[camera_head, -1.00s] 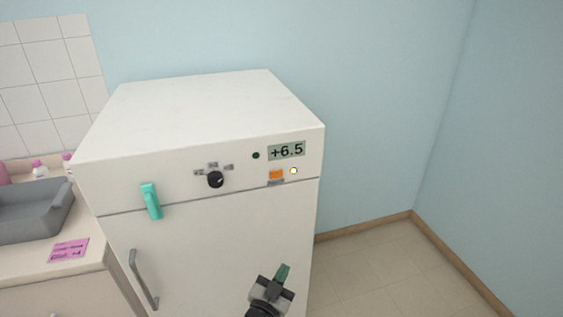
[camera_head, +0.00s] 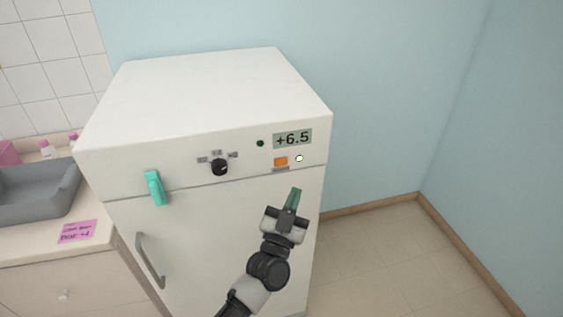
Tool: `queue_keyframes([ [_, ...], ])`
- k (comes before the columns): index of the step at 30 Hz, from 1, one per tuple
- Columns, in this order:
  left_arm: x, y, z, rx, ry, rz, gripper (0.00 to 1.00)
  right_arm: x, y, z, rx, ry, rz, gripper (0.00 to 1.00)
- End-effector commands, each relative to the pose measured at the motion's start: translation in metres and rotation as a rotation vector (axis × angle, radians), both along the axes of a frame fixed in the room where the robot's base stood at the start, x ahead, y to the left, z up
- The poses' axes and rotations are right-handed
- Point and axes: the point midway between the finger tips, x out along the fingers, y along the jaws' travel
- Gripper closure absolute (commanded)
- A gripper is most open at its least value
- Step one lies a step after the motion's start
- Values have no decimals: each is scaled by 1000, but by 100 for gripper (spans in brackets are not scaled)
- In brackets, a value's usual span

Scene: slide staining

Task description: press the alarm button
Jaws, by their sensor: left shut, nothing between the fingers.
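The alarm button looks to be the orange rectangular button (camera_head: 281,161) on the upper front panel of the white fridge (camera_head: 215,92). A small label lies under it, too small to read. A small round light (camera_head: 299,158) right of the button glows pale. The display (camera_head: 292,138) above reads +6.5. My left gripper (camera_head: 293,199) is shut and empty, its green fingertips pointing up. In the picture it is below the button and slightly to its right, apart from it. My right gripper is not in view.
A black knob (camera_head: 220,167) and a teal latch (camera_head: 155,188) sit on the fridge front to the left, above a grey door handle (camera_head: 150,261). A counter with a grey basin (camera_head: 38,190) and a pink note (camera_head: 77,232) stands left. Floor at right is clear.

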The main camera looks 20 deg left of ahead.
Motion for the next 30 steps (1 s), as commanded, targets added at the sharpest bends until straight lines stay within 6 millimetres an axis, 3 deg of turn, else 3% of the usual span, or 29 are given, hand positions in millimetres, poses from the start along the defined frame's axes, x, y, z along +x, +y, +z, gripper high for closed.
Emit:
queue_keyframes([
  [18,61,41,-2,3,-1,0,100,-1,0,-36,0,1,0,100],
  [30,72,49,0,0,1,0,100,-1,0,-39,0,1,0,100],
])
